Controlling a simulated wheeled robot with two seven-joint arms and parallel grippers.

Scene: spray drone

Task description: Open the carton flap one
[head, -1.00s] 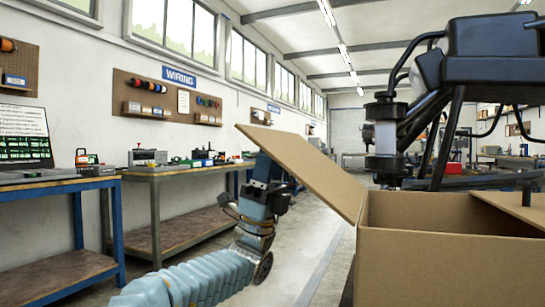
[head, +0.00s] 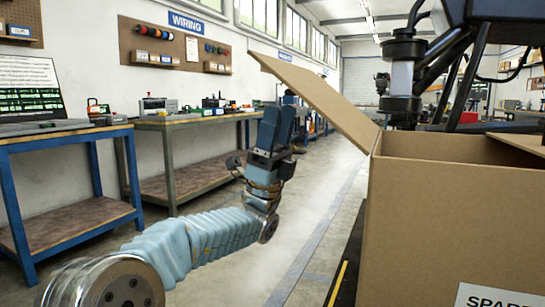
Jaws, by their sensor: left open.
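The brown carton (head: 450,225) stands at the right, its top partly open. A carton flap (head: 318,98) on its left side is swung outward and slants up to the left. Another flap (head: 522,143) shows at the right of the opening. My left gripper (head: 278,112) is below and left of the slanted flap, fingers pointing up. It is open and holds nothing, and a gap shows between it and the flap. My right gripper is not in view. The inside of the carton is mostly hidden.
A dark drone (head: 405,75) with arms and hoses rises behind the carton at the right. Workbenches (head: 180,122) line the left wall, holding a laptop and tools. The floor (head: 300,225) between the benches and the carton is clear.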

